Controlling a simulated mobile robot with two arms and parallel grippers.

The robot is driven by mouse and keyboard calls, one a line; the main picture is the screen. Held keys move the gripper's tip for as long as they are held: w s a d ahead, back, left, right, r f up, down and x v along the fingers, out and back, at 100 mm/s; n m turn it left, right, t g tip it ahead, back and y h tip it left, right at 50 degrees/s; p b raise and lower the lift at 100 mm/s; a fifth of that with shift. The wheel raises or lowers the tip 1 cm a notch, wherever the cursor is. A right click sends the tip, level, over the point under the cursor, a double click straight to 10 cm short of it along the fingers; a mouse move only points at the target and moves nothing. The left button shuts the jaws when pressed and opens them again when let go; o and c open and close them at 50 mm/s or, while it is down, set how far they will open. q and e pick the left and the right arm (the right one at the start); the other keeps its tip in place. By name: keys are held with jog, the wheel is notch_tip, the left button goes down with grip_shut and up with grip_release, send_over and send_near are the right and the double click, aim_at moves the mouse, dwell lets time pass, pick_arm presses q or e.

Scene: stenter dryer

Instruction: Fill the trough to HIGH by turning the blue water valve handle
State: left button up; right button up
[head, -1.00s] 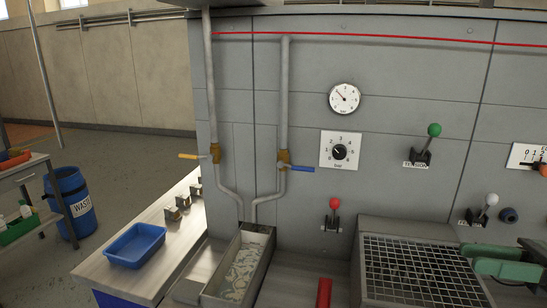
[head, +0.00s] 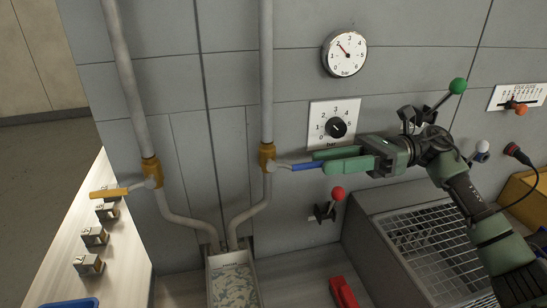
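The blue water valve handle (head: 304,167) points right, about level, from a brass valve (head: 267,158) on the right-hand vertical pipe. My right gripper (head: 319,161) comes in from the right, with its green fingertips at the handle's free end. The fingertips overlap the handle's end; whether they grip it cannot be told. The trough (head: 250,262) lies below the two pipe outlets, cut off by the bottom edge. A pale, patterned surface shows inside it, and its level cannot be read. My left gripper is not in view.
A yellow-handled valve (head: 108,192) is on the left pipe. Above my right gripper are a dial gauge (head: 345,54) and a knob panel (head: 333,125). A red-knobbed lever (head: 337,194) stands close below it, and a green-knobbed lever (head: 458,87) is near my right arm.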

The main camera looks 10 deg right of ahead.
aim_at(294, 168)
jog(key=a+p, duration=0.1)
jog(key=a, duration=0.1)
jog(key=a+p, duration=0.1)
jog(key=a, duration=0.1)
jog(key=a+p, duration=0.1)
jog(key=a, duration=0.2)
jog(key=shift+s+r, duration=0.1)
jog(key=shift+s, duration=0.15)
jog(key=shift+a, duration=0.15)
grip_shut()
dwell(1.0)
